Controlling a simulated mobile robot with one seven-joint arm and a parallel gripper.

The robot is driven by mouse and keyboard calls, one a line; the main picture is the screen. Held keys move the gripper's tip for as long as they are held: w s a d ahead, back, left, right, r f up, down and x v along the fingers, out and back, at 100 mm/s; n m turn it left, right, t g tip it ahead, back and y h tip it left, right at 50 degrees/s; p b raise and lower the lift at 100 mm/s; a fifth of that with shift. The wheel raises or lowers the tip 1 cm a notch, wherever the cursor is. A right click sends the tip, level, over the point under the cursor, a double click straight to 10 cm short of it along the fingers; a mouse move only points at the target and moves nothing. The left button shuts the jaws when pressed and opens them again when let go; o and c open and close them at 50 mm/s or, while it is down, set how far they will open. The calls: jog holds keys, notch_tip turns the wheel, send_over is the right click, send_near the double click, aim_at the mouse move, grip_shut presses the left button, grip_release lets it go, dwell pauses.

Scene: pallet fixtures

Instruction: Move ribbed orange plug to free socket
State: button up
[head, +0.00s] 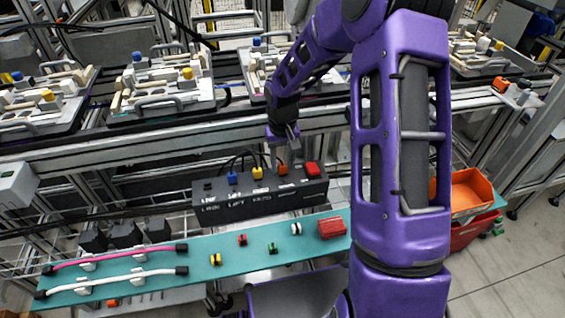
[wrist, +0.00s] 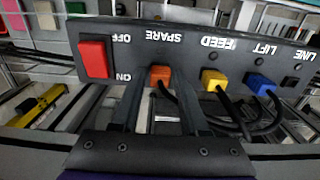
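The orange plug (head: 283,169) sits in the SPARE socket of a black socket box (head: 235,208); it also shows in the wrist view (wrist: 160,76). Its ribs are too small to make out. My gripper (head: 285,155) is at the orange plug, with a fingertip on each side of it in the wrist view (wrist: 159,84). I cannot tell whether the fingers touch it. A yellow plug (wrist: 213,79) is in FEED and a blue plug (wrist: 260,84) is in LIFT. The LINE socket (wrist: 291,84) at the box's end looks empty and dark.
A red rocker switch (wrist: 94,60) is beside the orange plug. Black cables (wrist: 235,120) loop from the plugs close to my fingers. A teal shelf (head: 200,262) in front holds small coloured parts and two cable pieces. An orange bin (head: 470,190) stands at the right.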

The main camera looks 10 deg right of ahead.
jog(key=shift+o, duration=1)
jog(key=shift+r, duration=0.1)
